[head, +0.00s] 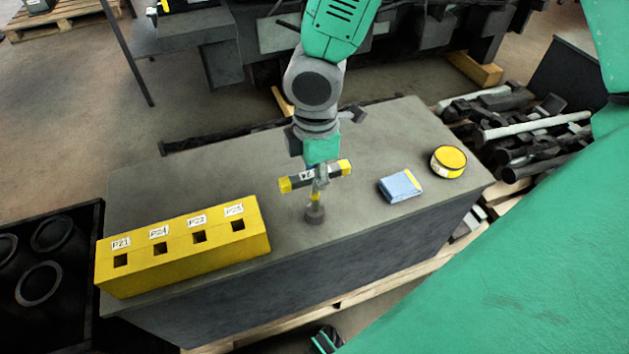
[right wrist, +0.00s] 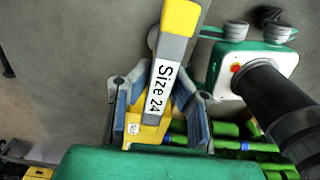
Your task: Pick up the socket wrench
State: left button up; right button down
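The socket wrench (head: 292,183) is a T-shaped tool with a yellow and grey crossbar, a number label and a dark round socket at its lower end. It stands upright over the grey table, left of the blue cloth; I cannot tell whether the socket touches the top. My right gripper (head: 322,168) comes down from above onto the middle of the crossbar. In the right wrist view the wrench (right wrist: 172,50) reads "Size 24", and the fingers of my right gripper (right wrist: 160,88) press against both sides of it. My left gripper is not in view.
On the table (head: 400,130) are a yellow block (head: 183,262) with labelled square holes, a folded blue cloth (head: 400,186) and a yellow round tin (head: 448,161). A dark crate (head: 70,330) holds rings at left. Metal parts (head: 530,140) lie beyond the right edge.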

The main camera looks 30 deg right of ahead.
dwell(0.3)
jog(key=shift+r+b, duration=0.25)
jog(key=shift+b, duration=0.05)
notch_tip(320, 180, up, 10)
jog(key=p, duration=0.4)
